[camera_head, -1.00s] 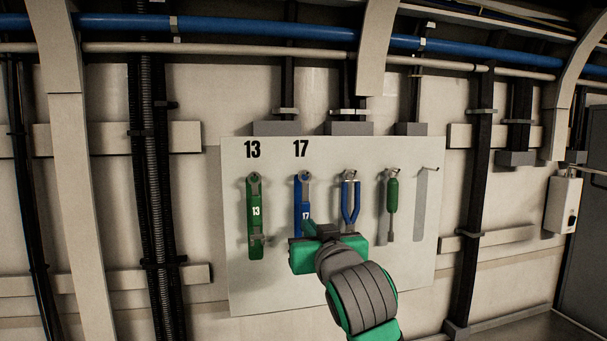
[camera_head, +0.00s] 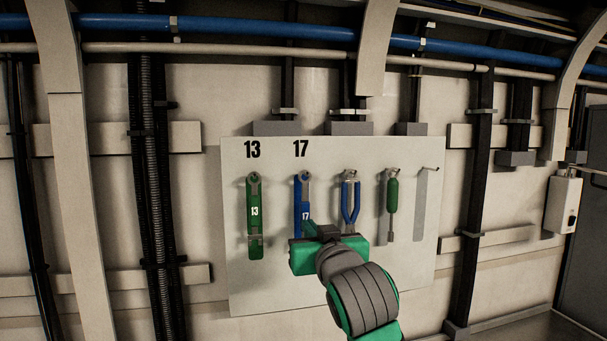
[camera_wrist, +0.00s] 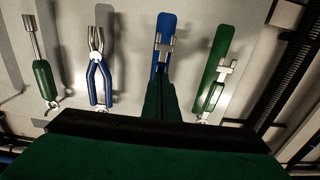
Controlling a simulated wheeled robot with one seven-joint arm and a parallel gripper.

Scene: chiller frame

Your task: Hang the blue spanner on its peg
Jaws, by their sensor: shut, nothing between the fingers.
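The blue spanner (camera_head: 302,196), marked 17, hangs upright on the peg (camera_head: 304,175) below the board's number 17. In the wrist view, which looks at the board upside down, the blue spanner (camera_wrist: 165,32) lies just beyond my fingertips. My gripper (camera_head: 309,229) is in front of the spanner's lower part and hides its end. It also shows in the wrist view (camera_wrist: 161,84), with the fingers together and nothing between them. Whether the fingertips touch the spanner I cannot tell.
A green spanner (camera_head: 255,220) marked 13 hangs to the left. Blue-handled pliers (camera_head: 350,201) and a green-handled screwdriver (camera_head: 392,198) hang to the right. The far-right peg (camera_head: 430,169) is empty over a grey outline. The pale board (camera_head: 270,285) is bare along its bottom.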

